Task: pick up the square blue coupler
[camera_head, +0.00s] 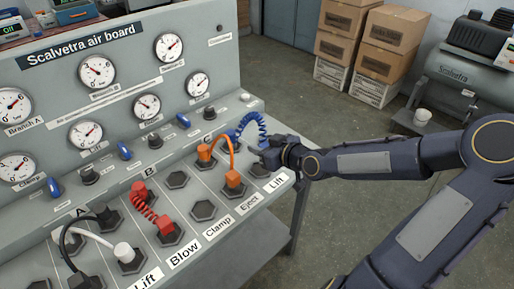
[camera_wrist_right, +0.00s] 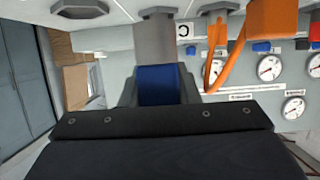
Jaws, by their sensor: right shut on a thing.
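The square blue coupler (camera_wrist_right: 158,85) shows in the wrist view between the two dark fingers of my right gripper (camera_wrist_right: 160,92). The fingers are shut on its sides. In the head view my right gripper (camera_head: 270,156) is at the right end of the air board, by the upper "Lift" label, and mostly hides the coupler. A coiled blue hose (camera_head: 247,122) arches from the gripper to a blue end (camera_head: 233,135) at the board. I cannot tell whether the held coupler is seated in a socket. My left gripper is not in view.
An orange hose (camera_head: 222,143) stands close to the left of my gripper. A red coiled hose (camera_head: 150,210) and white and black hoses are farther left. Gauges line the board's upright panel (camera_head: 130,90). Open floor (camera_head: 310,110) lies beyond the board's right edge.

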